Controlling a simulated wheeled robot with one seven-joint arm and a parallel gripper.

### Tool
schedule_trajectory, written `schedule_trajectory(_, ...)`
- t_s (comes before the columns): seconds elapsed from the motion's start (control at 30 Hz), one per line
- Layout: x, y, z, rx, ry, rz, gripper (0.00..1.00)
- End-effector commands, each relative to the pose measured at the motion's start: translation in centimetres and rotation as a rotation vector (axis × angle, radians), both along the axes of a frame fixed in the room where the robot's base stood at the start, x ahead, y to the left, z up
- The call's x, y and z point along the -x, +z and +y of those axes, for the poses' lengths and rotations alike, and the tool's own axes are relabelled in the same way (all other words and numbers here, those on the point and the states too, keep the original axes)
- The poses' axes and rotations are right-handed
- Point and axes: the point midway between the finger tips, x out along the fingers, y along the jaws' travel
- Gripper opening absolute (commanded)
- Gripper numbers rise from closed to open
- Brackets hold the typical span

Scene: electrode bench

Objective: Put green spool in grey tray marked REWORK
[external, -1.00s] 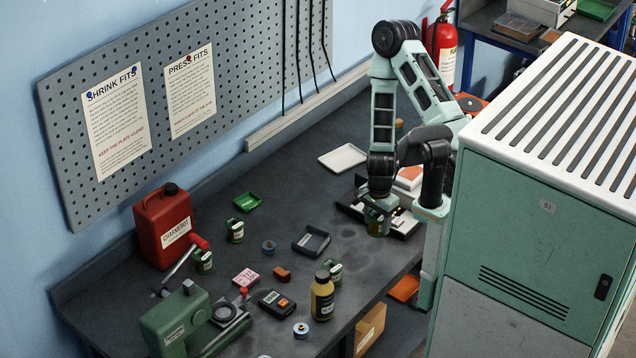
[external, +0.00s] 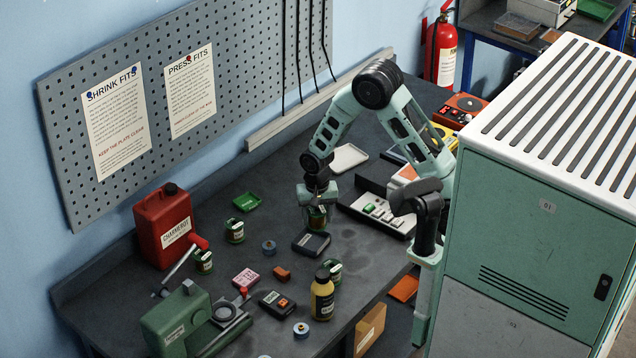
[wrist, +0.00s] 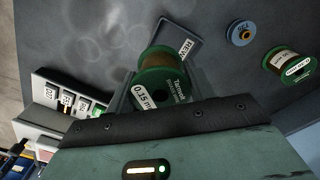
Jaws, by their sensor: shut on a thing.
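My gripper (external: 318,205) is shut on a green spool (external: 317,220) and holds it upright just behind and right of the dark grey tray (external: 313,250). In the wrist view the held green spool (wrist: 168,88) carries a label reading 0.15 mm and brown wire. Beyond it the grey tray (wrist: 168,32) is partly hidden by the spool; its label is partly readable as REW. The spool appears above the bench, apart from the tray's inside; its exact height I cannot tell.
A small blue spool (external: 269,247) is left of the tray. A green tray (external: 247,202), a white tray (external: 348,158) and a rack (external: 385,213) stand around it.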

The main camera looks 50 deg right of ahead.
Motion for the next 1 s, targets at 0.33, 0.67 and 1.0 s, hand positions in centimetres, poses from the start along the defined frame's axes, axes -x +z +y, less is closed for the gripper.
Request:
schedule_trajectory(0.33, -2.0, 1.1, 0.4, -0.001, 0.198, 0.003, 0.12)
schedule_trajectory(0.67, -2.0, -3.5, 0.4, -0.002, 0.199, 0.002, 0.12)
schedule_trajectory(1.0, -2.0, -7.3, 0.4, -0.003, 0.2, 0.003, 0.12)
